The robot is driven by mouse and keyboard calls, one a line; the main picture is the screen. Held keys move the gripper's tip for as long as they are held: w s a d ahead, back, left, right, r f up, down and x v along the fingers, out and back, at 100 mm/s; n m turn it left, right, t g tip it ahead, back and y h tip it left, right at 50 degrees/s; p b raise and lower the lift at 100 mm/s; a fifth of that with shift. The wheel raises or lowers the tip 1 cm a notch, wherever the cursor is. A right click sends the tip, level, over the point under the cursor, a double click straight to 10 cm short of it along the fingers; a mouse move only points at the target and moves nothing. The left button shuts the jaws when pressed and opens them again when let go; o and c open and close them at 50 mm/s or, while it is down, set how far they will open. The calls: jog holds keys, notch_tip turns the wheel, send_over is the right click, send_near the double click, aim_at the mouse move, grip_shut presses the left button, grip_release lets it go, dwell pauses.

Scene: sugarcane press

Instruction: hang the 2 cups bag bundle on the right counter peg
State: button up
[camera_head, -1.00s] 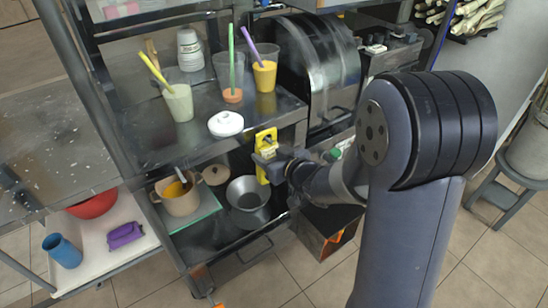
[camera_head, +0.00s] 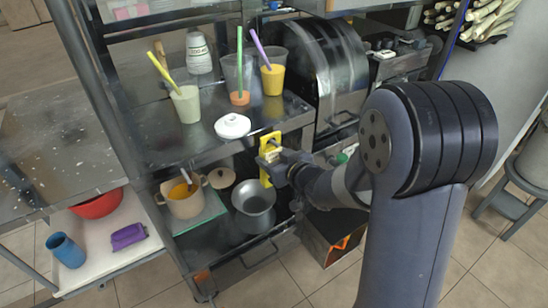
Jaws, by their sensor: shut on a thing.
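My gripper (camera_head: 272,160) is at the front right edge of the middle shelf. It is shut on a small yellow thing (camera_head: 270,141), part of which shows above the jaws and part below. I cannot tell whether this is the bag bundle; no bag with two cups shows clearly. The right counter peg cannot be made out. On the shelf stand a pale green cup with a yellow straw (camera_head: 186,104), a clear cup with a green straw (camera_head: 236,75) and an orange-yellow cup with a purple straw (camera_head: 272,79).
A white lid (camera_head: 232,126) lies near the shelf edge, close to my gripper. Below are a pot (camera_head: 184,203) and a metal bowl (camera_head: 253,212). The press drum (camera_head: 335,65) is behind. The left counter (camera_head: 50,150) is mostly clear.

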jog(key=o, duration=1.2)
jog(key=p+v, duration=0.1)
jog(key=v, duration=1)
jog(key=shift+w+a, duration=0.1)
jog(key=shift+w, duration=0.05)
jog(key=b+x, duration=0.1)
jog(key=x, duration=0.9)
jog(key=shift+w+a+f, duration=0.1)
jog(key=shift+f, duration=0.05)
jog(key=shift+r+p, duration=0.35)
jog(key=shift+p, duration=0.05)
jog(key=shift+s+d+r, duration=0.25)
jog(key=shift+s+d, duration=0.15)
jog(key=shift+s, duration=0.1)
jog(key=shift+s+d+f, duration=0.1)
jog(key=shift+s, duration=0.05)
